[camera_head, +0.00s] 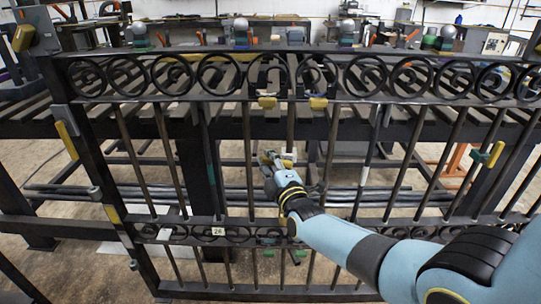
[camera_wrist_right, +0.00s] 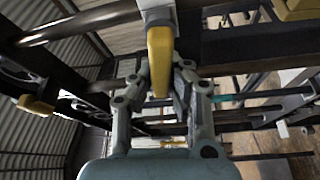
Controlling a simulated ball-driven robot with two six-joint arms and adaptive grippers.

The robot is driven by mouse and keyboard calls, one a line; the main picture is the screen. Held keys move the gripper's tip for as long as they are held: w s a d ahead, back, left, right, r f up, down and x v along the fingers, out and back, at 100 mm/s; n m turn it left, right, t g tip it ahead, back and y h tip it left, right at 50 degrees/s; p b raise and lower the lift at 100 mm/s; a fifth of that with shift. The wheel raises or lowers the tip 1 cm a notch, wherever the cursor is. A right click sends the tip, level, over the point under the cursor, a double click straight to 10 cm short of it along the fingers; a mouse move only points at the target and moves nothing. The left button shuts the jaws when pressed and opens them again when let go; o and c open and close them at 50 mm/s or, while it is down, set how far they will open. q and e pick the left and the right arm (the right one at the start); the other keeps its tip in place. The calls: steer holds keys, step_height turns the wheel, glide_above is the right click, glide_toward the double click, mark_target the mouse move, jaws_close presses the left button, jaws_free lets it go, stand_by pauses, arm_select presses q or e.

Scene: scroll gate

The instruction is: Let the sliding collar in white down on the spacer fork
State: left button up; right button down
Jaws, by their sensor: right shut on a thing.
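The white sliding collar (camera_wrist_right: 157,14) shows at the top of the right wrist view, with a yellow grip (camera_wrist_right: 160,58) projecting from it between my fingers. My right gripper (camera_wrist_right: 162,80) is shut on this yellow grip. In the head view my right gripper (camera_head: 278,158) is at mid-height of the gate, in front of its upright bars. A small pale and yellow part (camera_head: 288,158) shows at its fingertips; the rest is hidden. I cannot make out the spacer fork for certain in either view. My left gripper is not in view.
The dark gate has a scroll-patterned top rail (camera_head: 200,75) and a lower rail (camera_head: 330,228). Yellow tabs (camera_head: 267,101) (camera_head: 318,103) hang under the top rail. A green and yellow part (camera_head: 488,154) sits on a bar at the right. A slatted bench stands behind the gate.

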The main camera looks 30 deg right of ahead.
stand_by(0.3)
steer(key=c, duration=1.3)
jaws_free()
steer(key=s, duration=0.4)
steer(key=s+a, duration=0.1)
steer(key=s, duration=0.3)
steer(key=s+a+f, duration=0.1)
steer(key=s, duration=0.2)
steer(key=shift+s, duration=0.4)
